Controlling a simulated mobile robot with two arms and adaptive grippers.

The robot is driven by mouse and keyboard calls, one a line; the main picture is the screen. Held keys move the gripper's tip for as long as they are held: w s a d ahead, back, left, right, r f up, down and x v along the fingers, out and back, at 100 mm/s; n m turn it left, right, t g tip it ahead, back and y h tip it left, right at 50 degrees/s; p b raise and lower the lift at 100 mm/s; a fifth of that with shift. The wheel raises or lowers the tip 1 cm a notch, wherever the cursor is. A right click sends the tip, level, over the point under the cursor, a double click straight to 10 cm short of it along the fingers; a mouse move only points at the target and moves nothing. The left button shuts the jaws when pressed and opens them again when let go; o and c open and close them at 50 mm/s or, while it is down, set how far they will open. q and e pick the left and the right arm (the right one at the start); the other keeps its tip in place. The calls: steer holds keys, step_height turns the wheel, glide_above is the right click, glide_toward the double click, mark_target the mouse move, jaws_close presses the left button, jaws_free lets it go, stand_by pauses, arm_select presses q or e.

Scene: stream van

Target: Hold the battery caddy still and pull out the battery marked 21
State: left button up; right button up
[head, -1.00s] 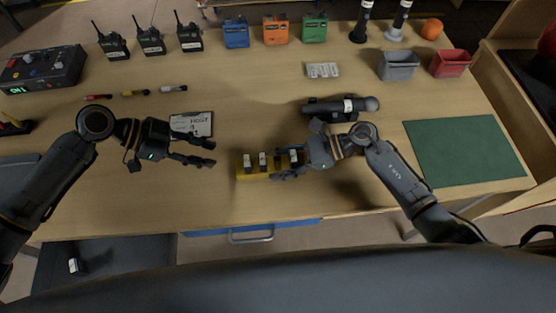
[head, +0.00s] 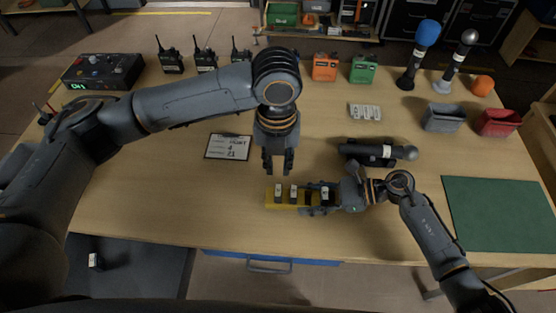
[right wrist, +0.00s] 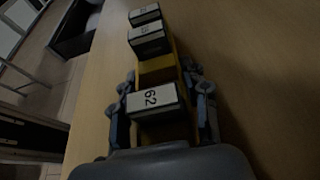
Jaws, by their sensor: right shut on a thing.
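The yellow battery caddy (head: 270,201) sits on the table and holds dark batteries with white labels. In the right wrist view, the near battery (right wrist: 152,100) reads 62. Past a bare yellow stretch stand two more batteries, a middle one (right wrist: 148,37) and a far one (right wrist: 145,14), whose numbers are too blurred to read. I cannot tell which is 21. My right gripper (head: 325,202) is shut on the caddy's right end, its fingers along both sides around battery 62. My left gripper (head: 278,168) points down, open and empty, just behind and above the two left batteries.
A card (head: 229,147) with 4 and 21 on it lies left of the caddy. A dark cylindrical device (head: 378,152) lies behind my right gripper. A green mat (head: 500,215) covers the right side. The table left of the caddy is clear.

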mark_target(278, 191)
arm_select(q)
step_height(278, 191, down, 12)
steer(key=shift+r, duration=0.1)
stand_by(0.5)
jaws_close()
